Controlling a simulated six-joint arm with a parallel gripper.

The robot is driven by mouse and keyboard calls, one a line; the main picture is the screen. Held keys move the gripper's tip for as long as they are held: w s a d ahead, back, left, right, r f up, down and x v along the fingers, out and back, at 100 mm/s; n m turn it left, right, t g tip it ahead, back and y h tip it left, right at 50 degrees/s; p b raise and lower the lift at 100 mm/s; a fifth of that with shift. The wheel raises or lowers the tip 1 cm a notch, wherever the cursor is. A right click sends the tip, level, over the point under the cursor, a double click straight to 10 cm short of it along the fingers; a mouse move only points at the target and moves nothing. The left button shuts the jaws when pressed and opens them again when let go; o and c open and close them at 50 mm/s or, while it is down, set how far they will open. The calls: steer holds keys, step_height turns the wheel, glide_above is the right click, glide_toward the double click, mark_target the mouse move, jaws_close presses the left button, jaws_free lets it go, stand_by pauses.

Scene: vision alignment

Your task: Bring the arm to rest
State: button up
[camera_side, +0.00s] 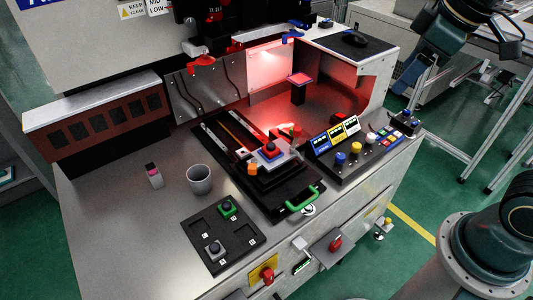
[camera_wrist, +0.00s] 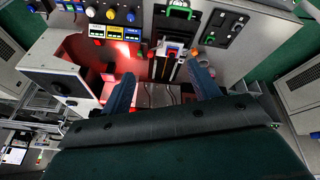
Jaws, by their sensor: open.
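My gripper (camera_wrist: 164,82) is open in the wrist view, with its two blue fingers wide apart and nothing between them. In the side view, my gripper (camera_side: 408,74) hangs at the upper right, in the air off the right side of the workbench (camera_side: 140,215). It touches nothing that I can see. Part of my arm shows at the lower right of the side view. On the bench, a black slide fixture (camera_side: 270,200) with a green handle (camera_side: 302,200) carries a light plate with a blue and red part (camera_side: 270,149) on it.
A control panel (camera_side: 352,148) with coloured knobs and screens stands right of the fixture. A grey cup (camera_side: 200,180), a small pink-topped block (camera_side: 153,175) and a black tray (camera_side: 222,240) with a green and a grey part are at the left. A red-lit bay (camera_side: 300,80) is behind.

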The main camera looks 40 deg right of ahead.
steer(key=s+d+f+m+t, duration=0.1)
steer(key=s+m, duration=0.3)
steer(key=s, duration=0.4)
steer(key=shift+s+f, duration=0.35)
steer(key=shift+f, duration=0.45)
